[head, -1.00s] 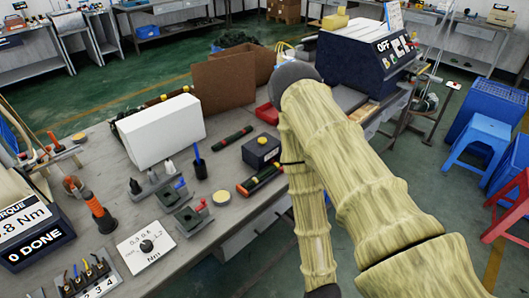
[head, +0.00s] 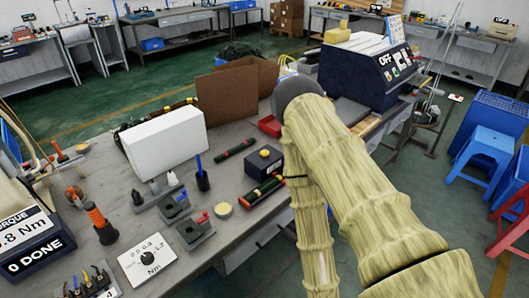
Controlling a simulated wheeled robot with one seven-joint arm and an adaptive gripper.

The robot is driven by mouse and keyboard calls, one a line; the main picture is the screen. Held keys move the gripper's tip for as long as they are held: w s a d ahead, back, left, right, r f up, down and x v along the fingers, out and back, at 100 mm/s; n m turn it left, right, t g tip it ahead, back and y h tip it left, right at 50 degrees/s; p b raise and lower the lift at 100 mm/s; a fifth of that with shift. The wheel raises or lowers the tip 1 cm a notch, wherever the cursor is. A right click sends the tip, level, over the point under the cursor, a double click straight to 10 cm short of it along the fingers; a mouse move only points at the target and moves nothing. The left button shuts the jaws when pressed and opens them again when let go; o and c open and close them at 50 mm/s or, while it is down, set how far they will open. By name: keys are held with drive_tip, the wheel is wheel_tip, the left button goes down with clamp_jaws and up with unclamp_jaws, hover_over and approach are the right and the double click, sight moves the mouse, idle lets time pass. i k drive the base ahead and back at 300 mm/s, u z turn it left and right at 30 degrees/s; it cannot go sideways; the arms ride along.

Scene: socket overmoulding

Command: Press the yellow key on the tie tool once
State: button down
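A small dark box with a round yellow key (head: 265,153) on its top, which I take to be the tie tool (head: 263,164), stands on the grey workbench (head: 232,228), right of its middle. The key shows unobstructed from above. My arm's pale, ribbed links rise from the lower right, bend just right of the box and run down to the bottom edge. My gripper is not in view, so its fingers and anything in them are hidden.
Red-and-black rods (head: 262,188) lie just in front of the box. A dark pen cup (head: 203,181), a round yellow tin (head: 223,209) and small fixtures (head: 195,231) stand to the left. A large machine marked OFF (head: 365,72) stands behind right.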

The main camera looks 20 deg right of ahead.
sight(264, 153)
drive_tip(key=k, duration=1.3)
drive_tip(key=u, duration=0.7)
drive_tip(key=i, duration=1.1)
drive_tip(key=z, duration=0.6)
drive_tip(key=i, duration=0.45)
drive_tip(key=z, duration=0.45)
